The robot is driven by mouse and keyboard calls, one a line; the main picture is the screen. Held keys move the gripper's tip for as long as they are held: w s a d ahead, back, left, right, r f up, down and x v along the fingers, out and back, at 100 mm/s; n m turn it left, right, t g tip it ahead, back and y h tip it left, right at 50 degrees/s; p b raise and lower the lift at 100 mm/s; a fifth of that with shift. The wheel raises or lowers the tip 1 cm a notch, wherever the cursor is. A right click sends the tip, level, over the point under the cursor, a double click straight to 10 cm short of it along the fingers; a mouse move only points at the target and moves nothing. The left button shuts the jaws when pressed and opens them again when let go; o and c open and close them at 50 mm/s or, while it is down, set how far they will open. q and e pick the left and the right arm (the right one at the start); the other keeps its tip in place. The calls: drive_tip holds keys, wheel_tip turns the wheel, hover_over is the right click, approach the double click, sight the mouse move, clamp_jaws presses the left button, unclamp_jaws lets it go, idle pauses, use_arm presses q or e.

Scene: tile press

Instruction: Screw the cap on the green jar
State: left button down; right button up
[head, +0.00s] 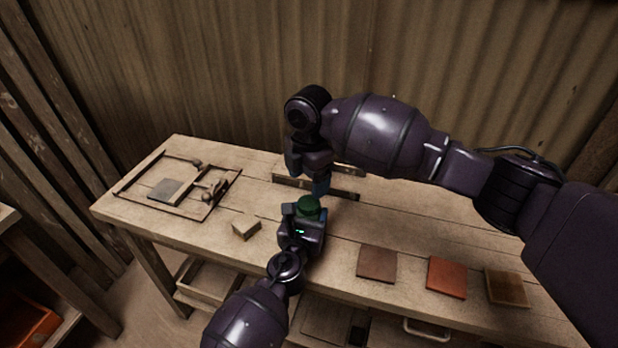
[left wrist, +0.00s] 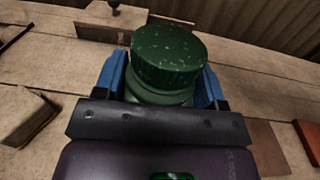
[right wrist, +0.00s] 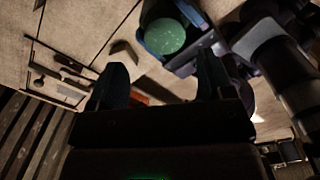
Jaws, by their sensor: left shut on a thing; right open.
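The green jar (left wrist: 160,97) stands upright between the blue fingers of my left gripper (head: 309,212), which is shut on it. The dark green speckled cap (left wrist: 168,55) sits on the jar's mouth; how tightly it is threaded I cannot tell. The cap also shows in the head view (head: 309,203) and from above in the right wrist view (right wrist: 165,37). My right gripper (head: 320,188) is above and slightly behind the cap, pointing down. In the right wrist view its fingers (right wrist: 160,78) are spread and empty, with the cap beyond them and apart from them.
A wooden frame (head: 205,215) with a grey slab and tools lies at the table's left. A small block (head: 246,228) sits left of the jar. Brown (head: 377,264), red (head: 447,278) and tan (head: 506,288) tiles lie at front right. A wooden piece (head: 345,194) lies behind the jar.

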sight(309, 202)
drive_tip(key=shift+r+n, duration=0.45)
drive_tip(key=shift+n, duration=0.75)
drive_tip(key=n, duration=0.2)
drive_tip(key=shift+r+n, duration=0.35)
drive_tip(key=shift+n, duration=0.05)
drive_tip(key=n, duration=0.2)
drive_tip(key=shift+s+r+n, duration=0.15)
drive_tip(key=shift+n, duration=0.15)
drive_tip(key=n, duration=0.3)
drive_tip(key=shift+n, duration=0.3)
drive_tip(key=shift+f, duration=4)
